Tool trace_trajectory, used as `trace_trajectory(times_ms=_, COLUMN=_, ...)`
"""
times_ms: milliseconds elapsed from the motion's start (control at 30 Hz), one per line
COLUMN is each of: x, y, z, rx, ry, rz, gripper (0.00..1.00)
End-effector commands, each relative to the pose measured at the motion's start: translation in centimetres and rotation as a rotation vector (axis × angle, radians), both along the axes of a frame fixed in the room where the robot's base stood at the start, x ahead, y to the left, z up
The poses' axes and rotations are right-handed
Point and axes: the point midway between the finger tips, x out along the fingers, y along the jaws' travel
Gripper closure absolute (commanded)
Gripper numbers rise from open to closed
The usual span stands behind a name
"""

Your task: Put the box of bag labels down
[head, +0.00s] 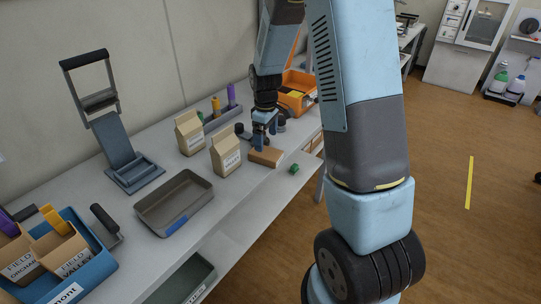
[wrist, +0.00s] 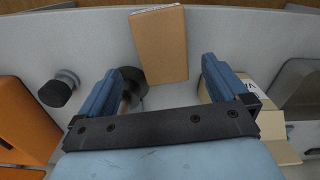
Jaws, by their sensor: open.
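The box of bag labels, a small flat tan-brown box (head: 266,157), lies on the pale bench near its front edge. It also shows in the wrist view (wrist: 160,42), beyond my fingertips and between their lines. My gripper (head: 263,143) is over the bench at the back side of the box, fingers pointing down. In the wrist view my gripper (wrist: 167,75) has its two blue fingers wide apart, with nothing held between them. Whether a fingertip touches the box I cannot tell.
Paper bags (head: 226,157) stand just left of the box, and a small green object (head: 294,169) lies to its right. Dark round knobs (wrist: 60,88) are close by my fingers. An orange bin (head: 297,92) stands behind. A grey tray (head: 174,202) lies left.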

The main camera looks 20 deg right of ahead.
Motion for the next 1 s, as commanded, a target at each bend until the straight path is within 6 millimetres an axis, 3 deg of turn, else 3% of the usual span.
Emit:
trace_trajectory(times_ms=333, x=-0.1, y=0.0, z=-2.6, rx=-0.001, ry=0.001, rz=-0.001, gripper=0.00)
trace_trajectory(times_ms=700, x=-0.1, y=0.2, z=-6.8, rx=0.001, ry=0.001, rz=-0.003, gripper=0.00)
trace_trajectory(times_ms=1000, x=-0.1, y=0.2, z=-7.1, rx=0.001, ry=-0.001, rz=-0.002, gripper=0.01)
